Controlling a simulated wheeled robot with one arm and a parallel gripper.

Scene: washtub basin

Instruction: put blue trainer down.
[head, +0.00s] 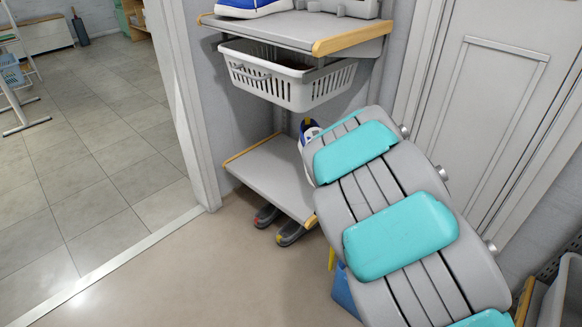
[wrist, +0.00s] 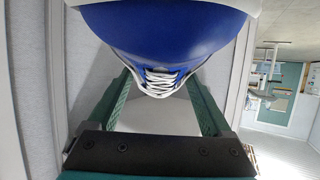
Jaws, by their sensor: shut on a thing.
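The blue trainer (wrist: 165,35), with a white sole and white laces, fills the top of the wrist view. My gripper (wrist: 160,78) is shut on it, with one green finger on each side of the laced part. In the head view, a blue and white shoe part (head: 311,131) shows just past my arm, above the back right of the low grey shelf (head: 272,178); it looks like the held trainer. My arm hides my gripper and most of this shoe there. I cannot tell whether it touches the shelf.
A white basket (head: 285,75) hangs below the upper shelf (head: 290,28), which bears another blue and white shoe (head: 250,8). Dark shoe-like things (head: 290,232) lie under the low shelf. A white door (head: 482,100) is at right. The low shelf's visible left part is bare.

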